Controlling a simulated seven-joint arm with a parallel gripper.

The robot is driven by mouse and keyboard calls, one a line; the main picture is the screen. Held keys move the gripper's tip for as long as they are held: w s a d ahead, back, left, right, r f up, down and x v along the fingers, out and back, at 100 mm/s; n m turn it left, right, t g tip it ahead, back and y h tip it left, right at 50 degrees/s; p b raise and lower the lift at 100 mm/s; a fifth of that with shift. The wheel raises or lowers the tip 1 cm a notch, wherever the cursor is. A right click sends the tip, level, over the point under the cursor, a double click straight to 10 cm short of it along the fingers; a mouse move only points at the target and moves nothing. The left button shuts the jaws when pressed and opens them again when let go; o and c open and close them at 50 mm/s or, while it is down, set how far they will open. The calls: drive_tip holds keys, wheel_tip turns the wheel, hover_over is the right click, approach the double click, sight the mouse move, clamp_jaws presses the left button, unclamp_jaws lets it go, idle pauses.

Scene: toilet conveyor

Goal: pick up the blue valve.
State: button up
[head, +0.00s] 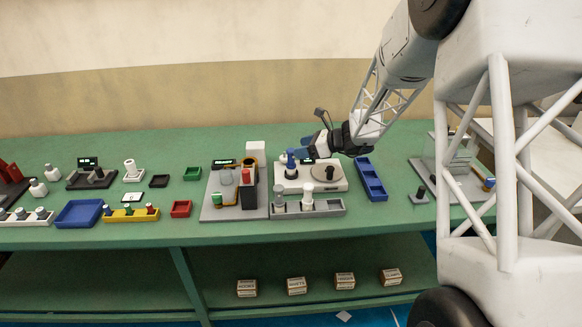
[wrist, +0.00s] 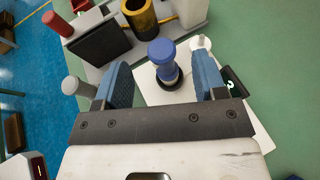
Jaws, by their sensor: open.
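The blue valve (wrist: 163,62) stands in a dark ring on a white base, between and beyond the two blue fingers of my gripper (wrist: 165,85) in the wrist view. A gap shows on both sides of it. In the head view the valve (head: 291,158) is on the left part of the white unit (head: 322,184). My gripper (head: 308,151) reaches in from the right, close to the valve. My gripper is open, with nothing between its pads that I can see as held.
A blue tray (head: 372,181) lies to the right. A grey station (head: 222,205) with a red cylinder (head: 246,176) is on the left. Bare green table (head: 392,217) shows at the front right.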

sight(291, 163)
drive_tip(key=shift+x, duration=0.8)
drive_tip(key=shift+f+x, duration=0.2)
drive_tip(key=shift+x, duration=2.4)
drive_tip(key=shift+d, duration=0.1)
drive_tip(key=shift+c, duration=0.2)
clamp_jaws()
